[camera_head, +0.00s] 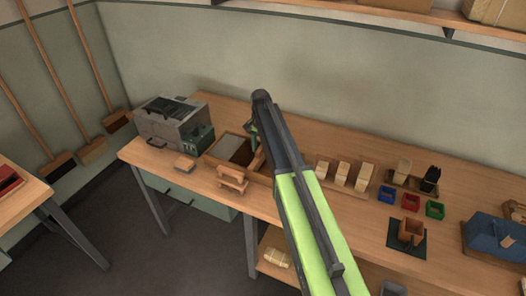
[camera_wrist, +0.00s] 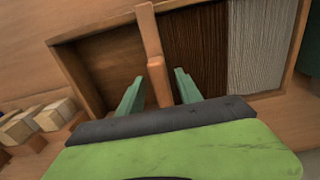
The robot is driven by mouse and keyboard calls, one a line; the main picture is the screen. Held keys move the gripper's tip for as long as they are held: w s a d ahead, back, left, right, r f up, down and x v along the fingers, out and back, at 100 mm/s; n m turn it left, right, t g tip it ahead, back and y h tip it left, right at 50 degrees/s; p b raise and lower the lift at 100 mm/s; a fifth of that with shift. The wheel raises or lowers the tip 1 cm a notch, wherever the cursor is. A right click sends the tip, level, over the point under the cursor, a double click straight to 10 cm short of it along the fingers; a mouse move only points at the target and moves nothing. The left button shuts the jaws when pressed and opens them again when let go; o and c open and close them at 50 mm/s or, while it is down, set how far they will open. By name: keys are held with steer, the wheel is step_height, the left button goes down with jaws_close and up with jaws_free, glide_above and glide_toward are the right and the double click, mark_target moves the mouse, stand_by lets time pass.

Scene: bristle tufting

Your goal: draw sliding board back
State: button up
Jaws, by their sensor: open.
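The sliding board (camera_wrist: 149,32) is a narrow wooden strip with an upright handle (camera_wrist: 158,82), standing across a shallow wooden tray (camera_wrist: 81,78). Dark brown bristles (camera_wrist: 195,50) and grey bristles (camera_wrist: 256,45) fill the tray to the board's right in the wrist view; the part left of it is bare. My gripper (camera_wrist: 159,76) is open, its two green fingers on either side of the handle with a gap on each side. In the head view the tray (camera_head: 211,153) is partly hidden by my arm, and my gripper (camera_head: 254,132) is over its right part.
A grey machine (camera_head: 168,122) with a green box (camera_head: 199,138) stands left of the tray. A wooden stand (camera_head: 232,179) is at the bench's front edge. Pale blocks (camera_head: 342,174) and small coloured bins (camera_head: 411,201) stand to the right. The back of the bench is clear.

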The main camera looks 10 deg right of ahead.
jaws_close()
stand_by(1.3)
